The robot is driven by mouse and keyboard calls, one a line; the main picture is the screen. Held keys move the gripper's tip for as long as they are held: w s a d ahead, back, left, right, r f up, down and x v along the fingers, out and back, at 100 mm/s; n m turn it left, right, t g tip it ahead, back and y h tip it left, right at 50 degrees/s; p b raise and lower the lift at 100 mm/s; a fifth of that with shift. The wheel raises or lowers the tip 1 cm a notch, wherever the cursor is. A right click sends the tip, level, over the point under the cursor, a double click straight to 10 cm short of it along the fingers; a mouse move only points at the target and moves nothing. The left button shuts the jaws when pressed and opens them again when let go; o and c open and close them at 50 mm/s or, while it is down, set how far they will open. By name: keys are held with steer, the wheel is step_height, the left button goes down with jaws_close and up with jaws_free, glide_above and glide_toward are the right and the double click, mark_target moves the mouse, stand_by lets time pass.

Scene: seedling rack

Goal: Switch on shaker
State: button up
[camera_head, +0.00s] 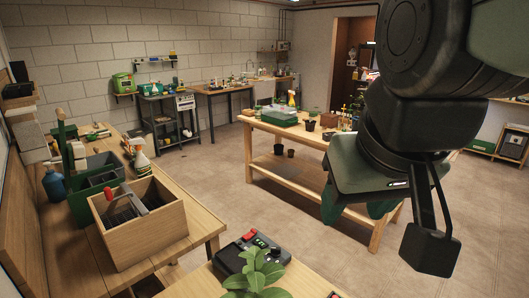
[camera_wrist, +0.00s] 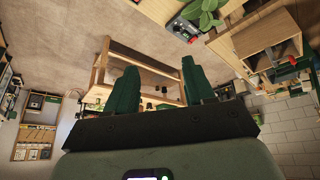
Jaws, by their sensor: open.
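A black box-shaped device (camera_head: 232,258) with a red switch or knob and a small green display, likely the shaker, sits on a wooden bench at the bottom middle of the head view. Leaves cover part of its front right. It also shows near the top of the wrist view (camera_wrist: 181,30), with the red part visible. My gripper (camera_head: 356,208) hangs at the right of the head view, well apart from the device and to its upper right. Its green fingers stand apart and empty, as the wrist view (camera_wrist: 161,88) shows.
A leafy plant (camera_head: 257,278) stands close against the device. A wooden toolbox (camera_head: 150,235) is on the left bench, with a spray bottle (camera_head: 142,160) behind it. A wooden table (camera_head: 285,163) with pots stands behind my gripper. The floor between the benches is clear.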

steer(key=w+a, duration=0.1)
steer(key=w, duration=0.3)
steer(key=w+n, duration=0.1)
steer(key=w, duration=0.3)
steer(key=w+a+n, duration=0.1)
steer(key=w, duration=0.3)
steer(key=shift+w+a+r+g, duration=0.1)
steer(key=shift+a+r+g, duration=0.05)
steer(key=shift+a+g, duration=0.15)
jaws_close()
steer(key=w+a+f+n, duration=0.1)
steer(key=w+a+f, duration=0.1)
steer(key=w, duration=0.4)
steer(key=w+a+f+n, duration=0.1)
steer(key=w+a+f, duration=0.15)
steer(key=w, duration=0.35)
steer(key=w+a+f+n+g+y, duration=0.1)
steer(key=w+a+f+n, duration=0.1)
steer(key=w+f, duration=0.5)
steer(key=w+a+f+n+g+y, duration=0.1)
steer(key=w+a+f, duration=0.3)
steer(key=w+f, duration=0.4)
step_height(320, 180, down, 7)
steer(key=shift+r+n, duration=0.2)
steer(key=shift+n, duration=0.2)
